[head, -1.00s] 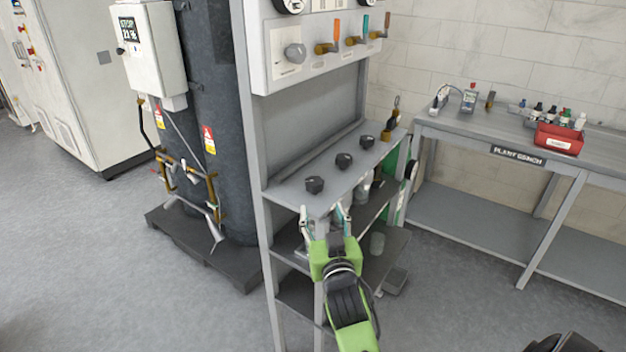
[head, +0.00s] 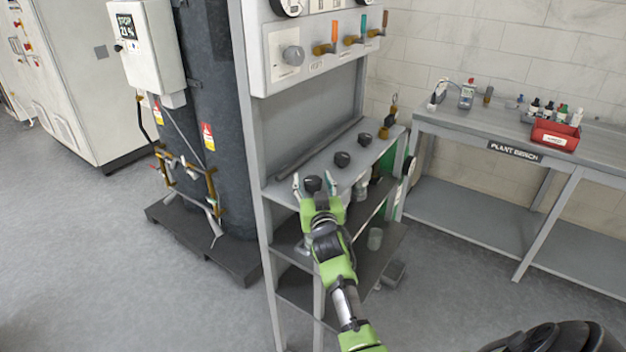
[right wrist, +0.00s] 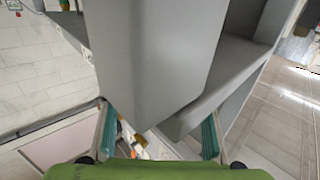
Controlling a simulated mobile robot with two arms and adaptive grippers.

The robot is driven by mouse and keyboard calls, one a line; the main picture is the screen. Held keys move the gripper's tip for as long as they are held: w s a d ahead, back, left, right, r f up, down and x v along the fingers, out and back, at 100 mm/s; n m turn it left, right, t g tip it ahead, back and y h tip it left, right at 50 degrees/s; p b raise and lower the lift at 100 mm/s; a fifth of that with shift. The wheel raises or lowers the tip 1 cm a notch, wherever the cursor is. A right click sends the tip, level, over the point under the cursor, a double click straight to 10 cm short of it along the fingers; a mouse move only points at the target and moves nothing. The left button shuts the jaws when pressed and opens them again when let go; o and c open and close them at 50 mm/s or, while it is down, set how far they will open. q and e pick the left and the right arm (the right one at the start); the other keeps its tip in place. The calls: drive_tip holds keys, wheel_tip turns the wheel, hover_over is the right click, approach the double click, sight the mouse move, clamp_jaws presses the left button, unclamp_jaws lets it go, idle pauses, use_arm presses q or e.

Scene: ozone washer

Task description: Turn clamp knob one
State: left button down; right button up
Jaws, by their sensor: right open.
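Three black knobs stand in a row on the grey shelf top (head: 285,193) in the head view. They are the near knob (head: 312,184), the middle knob (head: 342,159) and the far knob (head: 364,139). No number on them is readable. My right gripper (head: 314,181) is open at the shelf's front edge, with its fingertips on either side of the near knob in the picture. I cannot tell whether they touch it. The right wrist view shows the two teal fingertips (right wrist: 158,133) apart with a grey panel beyond them, and no knob there. My left gripper is not in view.
A frame post (head: 252,150) stands left of the gripper. A clear cup (head: 375,239) sits on the lower shelf. The plant bench (head: 450,122) stands at right.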

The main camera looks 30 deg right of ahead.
drive_tip(key=c, duration=1.1)
drive_tip(key=n+y+p, duration=0.1)
drive_tip(key=n+t+y+p, duration=0.1)
drive_tip(key=y+p, duration=0.1)
drive_tip(key=shift+d+r+p, duration=0.15)
drive_tip(key=shift+r+p, duration=0.15)
drive_tip(key=shift+c, duration=0.2)
drive_tip(key=shift+f+n+y+p, duration=0.15)
drive_tip(key=shift+n+y+p, duration=0.3)
drive_tip(key=shift+n+y, duration=0.55)
drive_tip(key=y, duration=0.1)
drive_tip(key=n+y, duration=0.1)
drive_tip(key=shift+f+t+y, duration=0.2)
drive_tip(key=shift+t+y, duration=0.1)
drive_tip(key=shift+f+n+y+b, duration=0.1)
drive_tip(key=shift+n+y+b, duration=0.7)
drive_tip(key=shift+y+b, duration=0.3)
drive_tip(key=n+g+y+b, duration=0.1)
drive_tip(key=n+y+b, duration=0.1)
drive_tip(key=y+b, duration=0.1)
drive_tip(key=shift+y, duration=0.5)
drive_tip(key=shift+r+n+y+b, duration=0.2)
drive_tip(key=shift+n+y+b, duration=0.2)
drive_tip(key=shift+n+b, duration=0.15)
drive_tip(key=shift+r, duration=0.1)
